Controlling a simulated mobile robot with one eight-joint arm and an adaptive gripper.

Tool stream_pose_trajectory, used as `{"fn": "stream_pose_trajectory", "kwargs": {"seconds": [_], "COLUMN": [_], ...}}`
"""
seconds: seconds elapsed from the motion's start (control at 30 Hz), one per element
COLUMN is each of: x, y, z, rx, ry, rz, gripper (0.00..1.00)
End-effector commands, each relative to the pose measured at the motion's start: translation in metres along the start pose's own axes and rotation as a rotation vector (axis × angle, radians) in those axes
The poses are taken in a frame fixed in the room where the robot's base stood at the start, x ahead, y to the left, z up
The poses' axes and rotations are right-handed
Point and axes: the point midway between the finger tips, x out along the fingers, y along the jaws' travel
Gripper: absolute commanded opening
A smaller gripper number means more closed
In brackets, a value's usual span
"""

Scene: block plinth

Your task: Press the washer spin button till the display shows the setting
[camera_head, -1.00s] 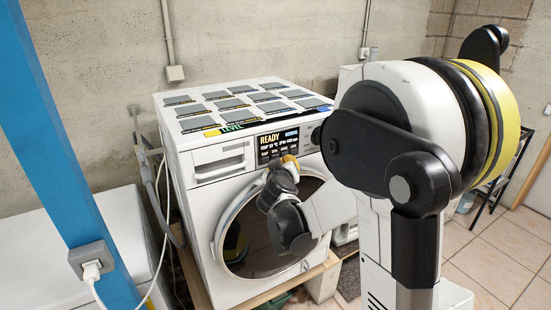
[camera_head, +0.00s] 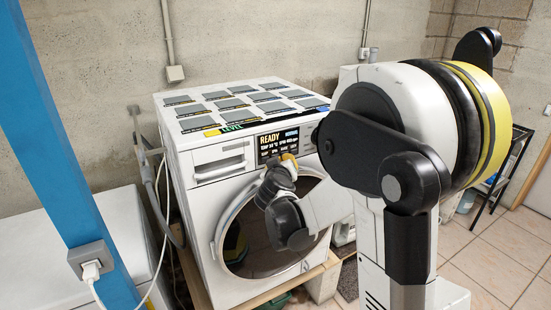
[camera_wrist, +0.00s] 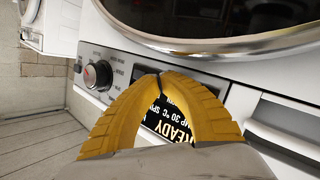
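The white washer (camera_head: 205,215) stands against the wall, its round door below the control panel. Its lit display (camera_head: 278,142) reads READY with a temperature and spin line below; the spin figure is too small to read surely. The display also shows upside down in the wrist view (camera_wrist: 172,122), partly behind my fingers. My gripper (camera_head: 289,158) is at the panel just under the display. In the wrist view my gripper's yellow fingers (camera_wrist: 160,76) meet at their tips with nothing seen between them. The spin button cannot be made out, and whether the tips touch the panel is unclear.
A round dial (camera_wrist: 98,75) sits beside the display on the panel. Several grey labelled tiles (camera_head: 236,103) lie on the washer top. A blue post (camera_head: 70,150) with a socket stands at the left. A dark shelf (camera_head: 510,160) stands at the right.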

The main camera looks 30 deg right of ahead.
Motion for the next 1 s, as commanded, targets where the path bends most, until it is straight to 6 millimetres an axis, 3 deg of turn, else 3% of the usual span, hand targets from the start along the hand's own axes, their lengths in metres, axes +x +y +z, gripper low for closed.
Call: {"fn": "stream_pose_trajectory", "kwargs": {"seconds": [1.0], "x": [-0.0008], "y": [0.0003], "z": [0.0006], "rx": [0.0], "ry": [0.0], "rz": [0.0], "gripper": [0.0]}}
